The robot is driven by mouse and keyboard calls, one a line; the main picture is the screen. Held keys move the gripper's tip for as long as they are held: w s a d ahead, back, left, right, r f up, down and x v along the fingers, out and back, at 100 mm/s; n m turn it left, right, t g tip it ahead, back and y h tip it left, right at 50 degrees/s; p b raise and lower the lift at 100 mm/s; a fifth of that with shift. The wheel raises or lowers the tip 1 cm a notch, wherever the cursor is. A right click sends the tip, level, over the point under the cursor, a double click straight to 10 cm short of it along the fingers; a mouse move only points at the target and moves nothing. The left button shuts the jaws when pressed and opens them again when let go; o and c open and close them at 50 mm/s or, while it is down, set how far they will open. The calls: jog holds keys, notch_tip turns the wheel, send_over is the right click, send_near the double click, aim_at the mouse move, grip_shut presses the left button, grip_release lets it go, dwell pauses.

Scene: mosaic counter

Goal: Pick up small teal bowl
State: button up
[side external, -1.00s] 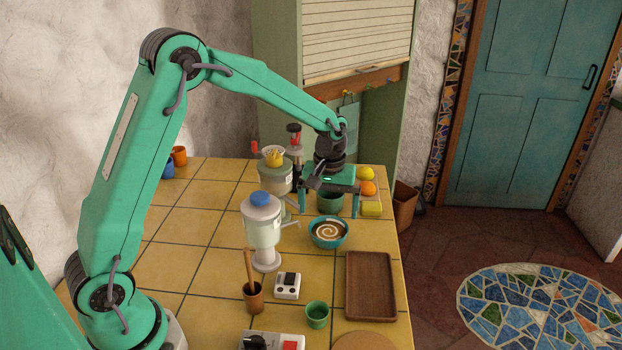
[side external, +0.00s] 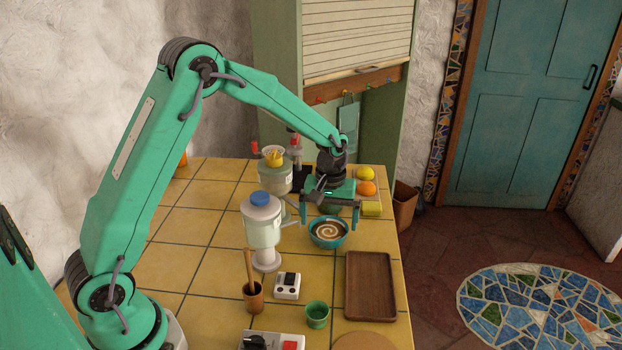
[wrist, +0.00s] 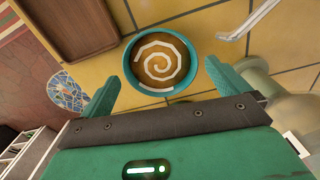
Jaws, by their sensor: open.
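The small teal bowl (side external: 327,245) stands upright on the yellow tiles in the side view, with brown contents and a cream spiral inside. In the wrist view the bowl (wrist: 128,70) is near the top middle, and the spiral faces the camera. My gripper (side external: 330,216) is open and empty, above and slightly behind the bowl in the side view. In the wrist view my gripper (wrist: 160,76) has one finger on each side of the bowl's near part. The fingers appear apart from the bowl; their exact height above it is unclear.
A blue-lidded blender (side external: 262,228) stands left of the bowl. A wooden tray (side external: 370,287) lies in front to the right, and a small green cup (side external: 317,315) in front.

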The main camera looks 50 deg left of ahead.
aim_at(329, 226)
jog(key=shift+f, duration=2.4)
jog(key=shift+c, duration=0.2)
jog(key=shift+r, duration=0.1)
jog(key=c, duration=1)
jog(key=shift+w+r, duration=0.1)
jog(key=shift+r, duration=0.7)
notch_tip(329, 226, up, 2)
jog(key=shift+r, duration=0.1)
jog(key=s+d+r, duration=0.2)
jog(key=d, duration=0.1)
jog(key=s+d+r, duration=0.2)
jog(key=d, duration=0.1)
jog(key=s+d+r, duration=0.1)
jog(key=d+r, duration=0.2)
jog(key=d, duration=0.1)
jog(key=shift+s+r, duration=0.1)
jog(key=shift+s, duration=0.3)
